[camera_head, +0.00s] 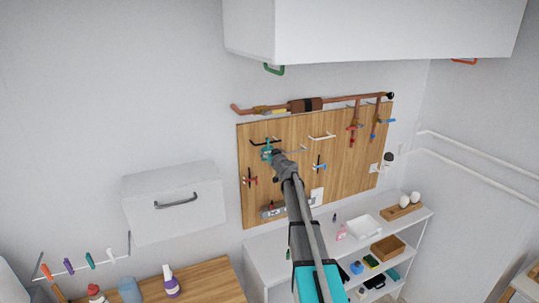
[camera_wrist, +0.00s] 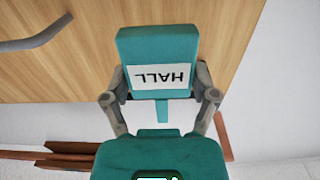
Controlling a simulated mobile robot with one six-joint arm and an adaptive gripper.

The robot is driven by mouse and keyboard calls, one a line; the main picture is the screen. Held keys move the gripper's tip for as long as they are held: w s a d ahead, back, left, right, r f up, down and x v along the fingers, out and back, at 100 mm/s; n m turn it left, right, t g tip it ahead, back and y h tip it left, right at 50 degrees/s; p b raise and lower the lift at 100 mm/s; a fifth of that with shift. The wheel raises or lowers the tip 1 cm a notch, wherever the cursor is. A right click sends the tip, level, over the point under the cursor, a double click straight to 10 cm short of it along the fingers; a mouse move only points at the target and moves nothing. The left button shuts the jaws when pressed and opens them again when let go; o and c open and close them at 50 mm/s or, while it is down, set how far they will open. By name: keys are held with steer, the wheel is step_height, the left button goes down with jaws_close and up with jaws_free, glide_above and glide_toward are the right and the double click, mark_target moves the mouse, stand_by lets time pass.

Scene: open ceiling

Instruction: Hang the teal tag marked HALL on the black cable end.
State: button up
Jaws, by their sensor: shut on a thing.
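The teal tag (camera_wrist: 157,45) with a white HALL label shows in the wrist view, its lettering upside down. My gripper (camera_wrist: 160,80) is shut on it, one grey finger at each side. In the head view my gripper (camera_head: 270,153) is in front of the wooden board's upper left part, and the tag there is small and teal. A thin black fitting (camera_head: 264,141) on the board is just above the gripper; I cannot tell whether it is the black cable end. I cannot tell whether the tag touches anything on the board.
The wooden board (camera_head: 345,150) carries a white hook (camera_head: 322,136), red and blue clamps and a copper-coloured pipe (camera_head: 345,101) along its top. A grey bar (camera_wrist: 38,36) is near the tag. A white cabinet (camera_head: 370,30) overhangs; a shelf unit (camera_head: 255,255) stands below.

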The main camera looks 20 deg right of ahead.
steer(key=shift+w, duration=0.35)
stand_by(1.2)
steer(key=shift+a, duration=0.1)
stand_by(0.6)
steer(key=shift+f+b, duration=0.75)
stand_by(0.4)
steer(key=o, duration=1)
